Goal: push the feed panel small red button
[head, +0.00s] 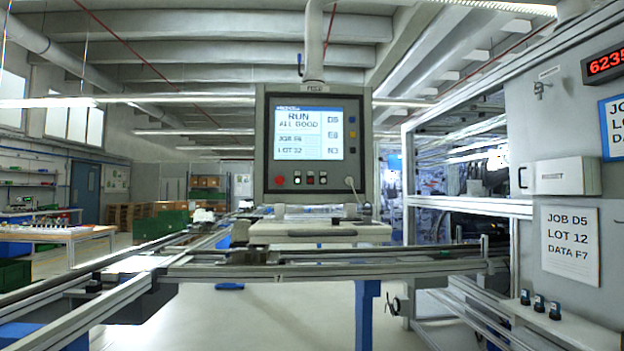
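A grey control panel (367,150) hangs from an overhead pipe in the middle of the head view, facing me. A small label sits at its top edge, too small to read surely. Its lit screen (308,133) reads RUN, ALL GOOD. A pale round knob (349,181) is at the far right. Neither of my grippers is in view.
A rail conveyor (330,271) crosses in front, below the panel, with a pale keyboard-like shelf (318,231) behind it. A grey cabinet (565,130) with a JOB D5 sheet (570,243) stands at the right. Small dark switches (539,303) sit at lower right.

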